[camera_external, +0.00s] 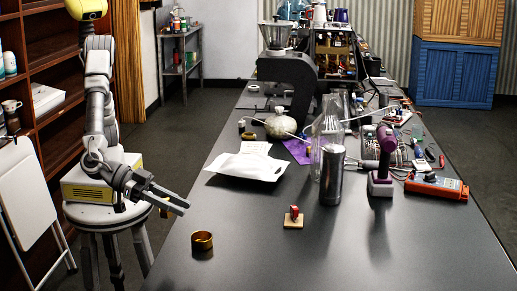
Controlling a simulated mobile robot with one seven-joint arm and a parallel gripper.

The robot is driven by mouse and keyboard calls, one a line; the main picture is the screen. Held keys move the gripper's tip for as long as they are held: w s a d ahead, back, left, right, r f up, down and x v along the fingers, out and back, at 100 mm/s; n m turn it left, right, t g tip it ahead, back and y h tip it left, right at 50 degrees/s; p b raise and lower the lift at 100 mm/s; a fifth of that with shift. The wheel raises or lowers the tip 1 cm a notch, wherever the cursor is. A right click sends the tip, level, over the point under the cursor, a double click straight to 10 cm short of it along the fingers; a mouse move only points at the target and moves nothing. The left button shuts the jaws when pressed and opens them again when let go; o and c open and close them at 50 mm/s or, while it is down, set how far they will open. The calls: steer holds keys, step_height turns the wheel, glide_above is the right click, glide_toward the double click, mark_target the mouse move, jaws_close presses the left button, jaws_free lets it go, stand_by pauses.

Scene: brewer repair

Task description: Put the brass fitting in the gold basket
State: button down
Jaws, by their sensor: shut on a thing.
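A small round gold basket (202,240), open at the top, stands upright on the dark table near its front left edge. My gripper (182,208) reaches over the table's left edge, above and a little left of the basket, apart from it. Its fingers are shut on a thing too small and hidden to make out. I cannot pick out the brass fitting with certainty; small brass-coloured pieces (247,135) lie farther back on the table, left of a round pale pot.
A wooden square with a red piece (293,217) lies right of the basket. A dark metal canister (332,176), a purple tool (381,165) and an orange device (436,187) stand farther right. White paper (246,166) lies behind. The front right table is clear.

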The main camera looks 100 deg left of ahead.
steer(key=b, duration=0.1)
glide_above(213, 247)
step_height(213, 247, down, 5)
steer(key=shift+f, duration=0.1)
steer(key=shift+f+b, duration=0.7)
steer(key=shift+f, duration=1.15)
steer(key=shift+f, duration=0.15)
steer(key=c, duration=0.6)
jaws_free()
steer(key=shift+r, duration=0.3)
steer(key=p+v, duration=0.1)
steer(key=v, duration=1)
steer(key=shift+s, duration=0.45)
